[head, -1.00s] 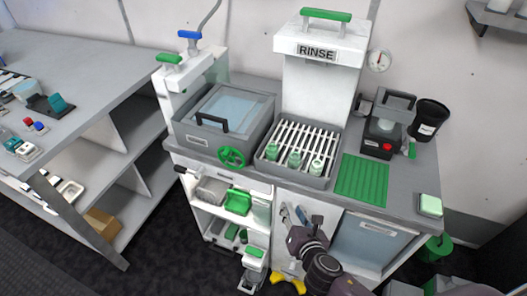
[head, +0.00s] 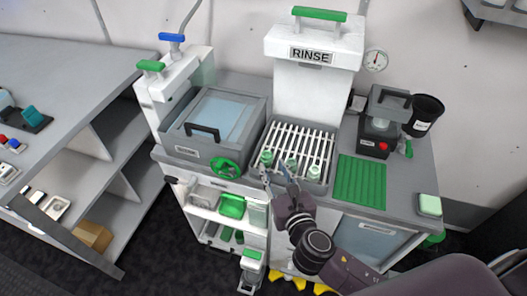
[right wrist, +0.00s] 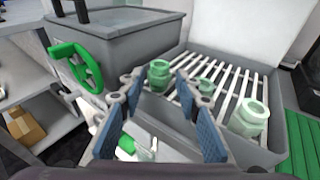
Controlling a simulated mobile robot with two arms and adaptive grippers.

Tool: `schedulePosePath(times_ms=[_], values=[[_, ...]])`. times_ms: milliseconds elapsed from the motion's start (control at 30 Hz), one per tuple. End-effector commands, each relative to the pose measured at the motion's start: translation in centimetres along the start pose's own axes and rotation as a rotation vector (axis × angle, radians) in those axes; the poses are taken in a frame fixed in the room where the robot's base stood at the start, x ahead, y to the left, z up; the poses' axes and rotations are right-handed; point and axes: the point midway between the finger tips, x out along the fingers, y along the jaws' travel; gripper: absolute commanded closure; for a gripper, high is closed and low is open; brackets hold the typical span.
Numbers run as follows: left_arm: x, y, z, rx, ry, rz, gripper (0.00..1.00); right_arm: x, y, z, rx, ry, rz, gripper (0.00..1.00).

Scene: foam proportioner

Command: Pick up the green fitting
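Three green fittings stand upright in a row on the slatted rack under the RINSE unit: a left one (head: 266,158), a middle one (head: 291,164) and a right one (head: 314,172). In the right wrist view the left fitting (right wrist: 159,76) looks a deeper green than the pale right fitting (right wrist: 249,118). The middle fitting (right wrist: 205,88) is partly hidden by a finger. My right gripper (head: 279,176) is open and empty at the rack's front edge, near the left and middle fittings. It also shows in the right wrist view (right wrist: 158,88), its fingers apart. My left gripper is not in view.
A lidded grey basin (head: 213,150) with a green handwheel (head: 225,168) stands left of the rack (head: 318,187). A green ribbed mat (head: 361,182) lies to its right, with a grey device (head: 379,135) and black cup (head: 424,113) behind. Open shelves are below the basin.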

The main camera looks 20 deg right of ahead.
Motion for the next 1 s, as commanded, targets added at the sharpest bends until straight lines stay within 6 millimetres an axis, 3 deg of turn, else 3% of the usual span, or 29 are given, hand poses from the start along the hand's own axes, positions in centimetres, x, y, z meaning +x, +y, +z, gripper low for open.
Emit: schedulePosePath(times_ms=[167,400,500,700,1000], values=[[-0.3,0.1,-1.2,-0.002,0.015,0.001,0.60,1.5,0.0,0.1,0.000,-0.001,0.000,0.69],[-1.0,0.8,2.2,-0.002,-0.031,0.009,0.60,3.8,0.0,0.2,0.002,0.000,0.000,0.69],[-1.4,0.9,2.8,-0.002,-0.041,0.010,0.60,5.2,0.0,0.3,0.002,0.000,-0.001,0.69],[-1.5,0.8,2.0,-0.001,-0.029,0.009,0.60,7.4,0.0,0.1,0.002,0.001,0.000,0.69],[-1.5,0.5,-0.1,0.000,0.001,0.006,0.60,7.7,0.0,0.0,0.002,0.001,0.001,0.69]])
